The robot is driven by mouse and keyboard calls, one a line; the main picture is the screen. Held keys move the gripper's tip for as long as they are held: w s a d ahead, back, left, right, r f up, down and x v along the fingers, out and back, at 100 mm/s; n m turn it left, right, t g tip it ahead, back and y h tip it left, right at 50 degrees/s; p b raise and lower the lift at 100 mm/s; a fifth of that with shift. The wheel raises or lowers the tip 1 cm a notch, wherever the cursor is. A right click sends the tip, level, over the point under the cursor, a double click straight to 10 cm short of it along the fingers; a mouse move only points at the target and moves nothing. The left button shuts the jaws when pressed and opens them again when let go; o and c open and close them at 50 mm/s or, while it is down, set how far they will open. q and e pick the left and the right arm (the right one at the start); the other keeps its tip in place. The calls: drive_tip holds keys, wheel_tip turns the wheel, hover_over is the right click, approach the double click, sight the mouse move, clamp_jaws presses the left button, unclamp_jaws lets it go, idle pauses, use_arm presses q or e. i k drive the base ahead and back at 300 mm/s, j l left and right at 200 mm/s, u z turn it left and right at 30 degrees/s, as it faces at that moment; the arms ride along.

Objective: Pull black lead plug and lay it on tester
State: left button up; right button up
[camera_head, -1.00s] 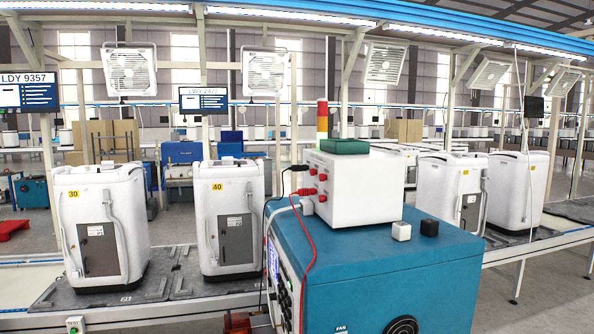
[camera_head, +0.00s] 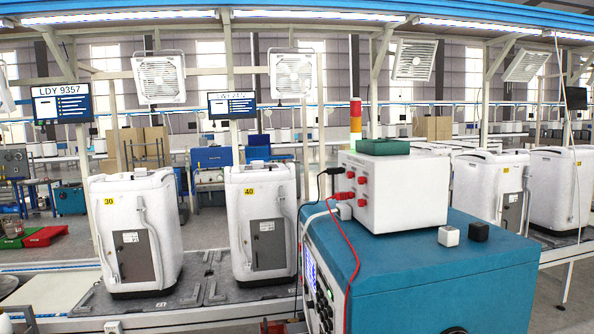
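The tester is a white box (camera_head: 405,195) on a teal cabinet (camera_head: 430,275), right of centre. A black lead plug (camera_head: 334,171) sits at an upper jack on the tester's left-facing panel. Its black cable (camera_head: 318,188) bends left and hangs down beside the cabinet. A red lead (camera_head: 352,245) runs from lower on the same panel down over the cabinet's edge. Several red jacks show on the panel. Neither of my grippers can be made out in view.
A green box (camera_head: 383,147) lies on the tester, with a signal tower (camera_head: 355,120) behind it. A white block (camera_head: 448,236) and a black block (camera_head: 479,230) sit on the cabinet top. White machines (camera_head: 135,228) stand on the line at left and right.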

sight(329, 171)
drive_tip(key=i+j+u, duration=0.35)
drive_tip(key=j, duration=0.15)
drive_tip(key=i+j+u, duration=0.7)
drive_tip(key=i+l, duration=0.05)
drive_tip(key=i, duration=0.05)
